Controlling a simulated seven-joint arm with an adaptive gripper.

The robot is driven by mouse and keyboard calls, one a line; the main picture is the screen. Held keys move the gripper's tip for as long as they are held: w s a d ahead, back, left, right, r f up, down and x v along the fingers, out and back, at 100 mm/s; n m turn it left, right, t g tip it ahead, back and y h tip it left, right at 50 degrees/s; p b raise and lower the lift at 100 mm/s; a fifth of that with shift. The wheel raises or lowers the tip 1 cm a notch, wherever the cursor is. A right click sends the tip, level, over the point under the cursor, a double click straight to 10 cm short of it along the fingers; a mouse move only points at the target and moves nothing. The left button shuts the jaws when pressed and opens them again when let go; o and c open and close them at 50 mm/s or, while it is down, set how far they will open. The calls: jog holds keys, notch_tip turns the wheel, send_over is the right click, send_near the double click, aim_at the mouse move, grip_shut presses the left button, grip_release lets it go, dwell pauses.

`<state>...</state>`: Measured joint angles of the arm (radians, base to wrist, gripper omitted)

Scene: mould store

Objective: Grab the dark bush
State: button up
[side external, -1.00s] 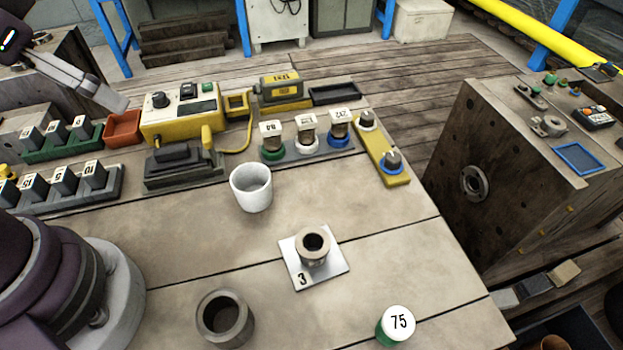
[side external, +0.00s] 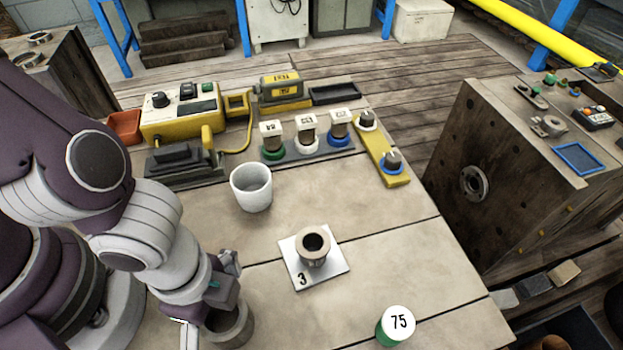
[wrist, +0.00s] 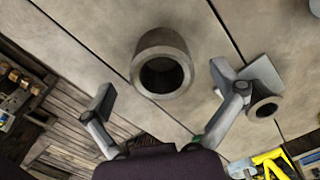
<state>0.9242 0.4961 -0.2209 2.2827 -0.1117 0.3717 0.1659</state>
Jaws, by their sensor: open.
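The dark bush (side external: 238,325) is a thick-walled grey-brown ring standing upright on the bench at the front. In the wrist view, the bush (wrist: 162,50) shows its dark bore, just past and between my spread fingertips. My gripper (side external: 210,298) is open and empty, over the bush's left side in the side view and hiding part of it. The gripper also shows in the wrist view (wrist: 161,86). How high the fingertips are above the bush I cannot tell.
A smaller flanged bush (side external: 313,246) stands on a white plate (side external: 333,267) marked 3. A white cup (side external: 251,188) stands behind, and a green-sided cap marked 75 (side external: 398,322) is at front right. Gauges (side external: 306,133) and a yellow box (side external: 178,115) line the back.

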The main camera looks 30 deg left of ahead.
aim_at(230, 323)
notch_tip(230, 323, down, 3)
jog(key=shift+w+f, duration=0.1)
jog(key=shift+f, duration=0.05)
jog(key=c, duration=1.4)
